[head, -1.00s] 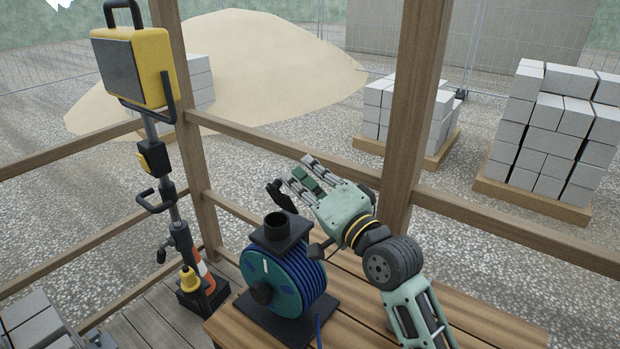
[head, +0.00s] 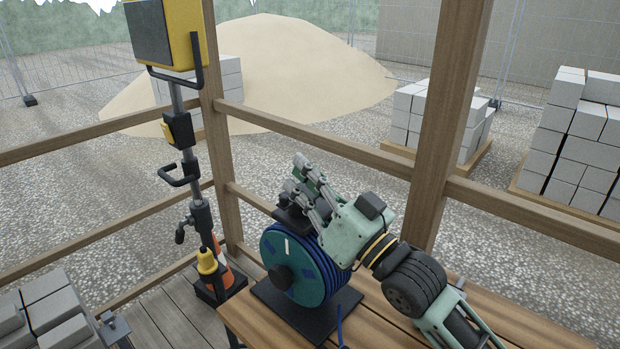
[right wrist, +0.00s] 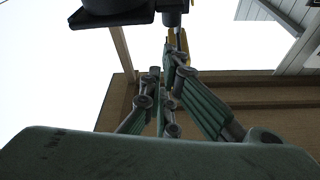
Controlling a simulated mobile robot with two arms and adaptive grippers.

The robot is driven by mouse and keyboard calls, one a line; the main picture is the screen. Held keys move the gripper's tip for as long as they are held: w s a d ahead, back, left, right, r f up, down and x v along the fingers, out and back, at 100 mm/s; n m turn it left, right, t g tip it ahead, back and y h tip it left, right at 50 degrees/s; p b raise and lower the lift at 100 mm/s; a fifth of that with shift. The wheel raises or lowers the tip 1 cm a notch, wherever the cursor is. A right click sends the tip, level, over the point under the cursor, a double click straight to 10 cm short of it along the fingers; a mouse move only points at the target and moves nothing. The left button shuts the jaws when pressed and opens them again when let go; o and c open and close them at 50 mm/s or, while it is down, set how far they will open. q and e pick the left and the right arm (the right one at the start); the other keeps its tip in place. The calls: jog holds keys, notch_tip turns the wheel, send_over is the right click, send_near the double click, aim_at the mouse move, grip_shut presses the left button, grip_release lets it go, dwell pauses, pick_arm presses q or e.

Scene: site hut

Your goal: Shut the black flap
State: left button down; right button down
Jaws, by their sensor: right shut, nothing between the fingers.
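The blue cable reel (head: 300,268) stands on the wooden bench, with a black top piece (head: 292,219) above it. The black flap is not clearly distinguishable now; my right gripper covers most of that area, so I cannot tell its angle. My right gripper (head: 297,172) is over the top of the reel, its fingers shut and empty, pointing up and left. In the right wrist view the fingers (right wrist: 160,80) are close together, and a dark part (right wrist: 110,17) shows at the upper edge, not clearly identifiable. My left gripper is out of view.
Wooden rails and a thick post (head: 448,120) stand just behind the bench (head: 385,325). A yellow work light (head: 168,35) on a stand is to the left. Grey blocks (head: 55,305) lie at the lower left. The bench right of the reel is partly under my arm.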

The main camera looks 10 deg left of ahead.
jog(key=shift+s+a+f+n+g+y+b, duration=0.2)
jog(key=shift+s+f+n+g+y+b, duration=0.15)
jog(key=shift+n, duration=0.5)
jog(key=shift+s+a+f+n+g+y+b, duration=0.15)
jog(key=shift+f+n+g+b, duration=0.2)
jog(key=shift+n, duration=0.5)
jog(key=shift+f, duration=0.1)
